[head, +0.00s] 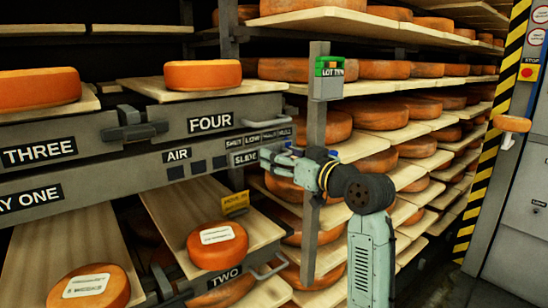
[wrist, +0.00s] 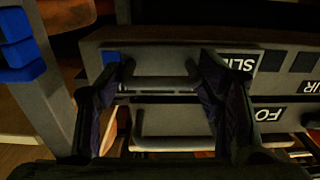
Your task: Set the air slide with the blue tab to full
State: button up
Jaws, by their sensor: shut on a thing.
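The air slide's grey handle (wrist: 160,82) shows in the wrist view, with the blue tab (wrist: 110,57) beside it. My gripper (wrist: 158,88) has one finger at each end of this handle and is shut on it. In the head view my gripper (head: 275,157) is at the right end of the AIR SLIDE strip, just below the scale label (head: 258,137). The scale reads from SHUT at left to FULL at right. My gripper and wrist hide most of the slide there, so its exact setting cannot be told.
A grey post (head: 316,120) with a green LOT TYPE box (head: 329,67) stands close by my wrist. A second grey handle (wrist: 170,143) is near the fingers, by the FOUR label (head: 210,123). Cheese shelves lie behind; a striped cabinet edge (head: 489,130) is at right.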

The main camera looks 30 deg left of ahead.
jog(key=shift+w+d+r, duration=0.1)
jog(key=shift+w, duration=0.1)
jog(key=o, duration=1.7)
jog(key=v, duration=1.1)
jog(key=shift+s+d, duration=0.25)
